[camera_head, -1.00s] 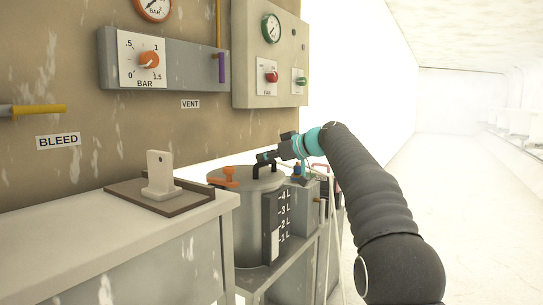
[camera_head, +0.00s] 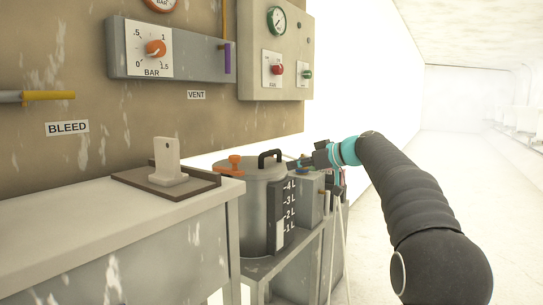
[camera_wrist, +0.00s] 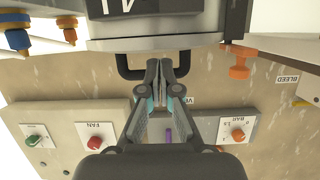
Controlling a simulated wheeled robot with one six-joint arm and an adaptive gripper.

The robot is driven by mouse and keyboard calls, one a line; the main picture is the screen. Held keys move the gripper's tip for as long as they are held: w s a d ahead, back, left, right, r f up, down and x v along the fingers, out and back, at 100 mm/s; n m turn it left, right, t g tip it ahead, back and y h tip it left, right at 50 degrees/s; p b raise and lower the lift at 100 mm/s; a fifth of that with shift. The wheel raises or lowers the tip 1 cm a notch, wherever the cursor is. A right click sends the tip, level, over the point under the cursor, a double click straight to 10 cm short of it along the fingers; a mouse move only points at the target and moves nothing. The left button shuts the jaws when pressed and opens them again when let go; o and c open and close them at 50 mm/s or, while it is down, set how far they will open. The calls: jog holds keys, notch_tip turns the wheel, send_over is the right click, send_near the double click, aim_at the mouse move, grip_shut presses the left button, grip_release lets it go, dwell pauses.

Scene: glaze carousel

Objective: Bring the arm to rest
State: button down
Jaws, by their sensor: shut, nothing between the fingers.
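My gripper (camera_wrist: 160,72) is shut and empty in the wrist view, its two fingertips together in front of the black lid handle, as seen from that camera. In the head view my gripper (camera_head: 296,165) is at the right of the grey pot (camera_head: 255,213), near its lid, partly hidden by nearby parts. The black lid handle (camera_head: 270,154) stands clear of my fingers in the head view. My arm, dark with a teal ring at the wrist, reaches in from the lower right.
A white bench (camera_head: 60,225) at left carries a brown tray (camera_head: 207,188) with a pale upright block (camera_head: 168,160). Open floor lies at right.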

jog(key=shift+s+a+f, duration=0.25)
jog(key=shift+s+a, duration=0.55)
jog(key=shift+s, duration=0.3)
jog(key=s+d+f+m+g+h, duration=0.1)
jog(key=s+d+f+m+h, duration=0.15)
jog(key=f, duration=0.25)
jog(key=s+d+f+m+g+h+p, duration=0.1)
jog(key=s+d+f+m, duration=0.15)
jog(key=f+m, duration=0.2)
jog(key=s+d+f+m+g+h, duration=0.1)
jog(key=s+f+m+h, duration=0.15)
jog(key=f, duration=0.35)
jog(key=s+d+f+m+g+h+p, duration=0.1)
jog(key=s+d+h+p, duration=0.2)
jog(key=s, duration=1.1)
jog(key=s+d+f+m+h+p, duration=0.2)
jog(key=s+d+p, duration=0.1)
jog(key=s, duration=1.2)
jog(key=s+r+n+t+h+p, duration=0.1)
jog(key=s+r+p, duration=0.3)
jog(key=s, duration=0.6)
jog(key=shift+d+r+t, duration=0.4)
jog(key=shift+r, duration=0.05)
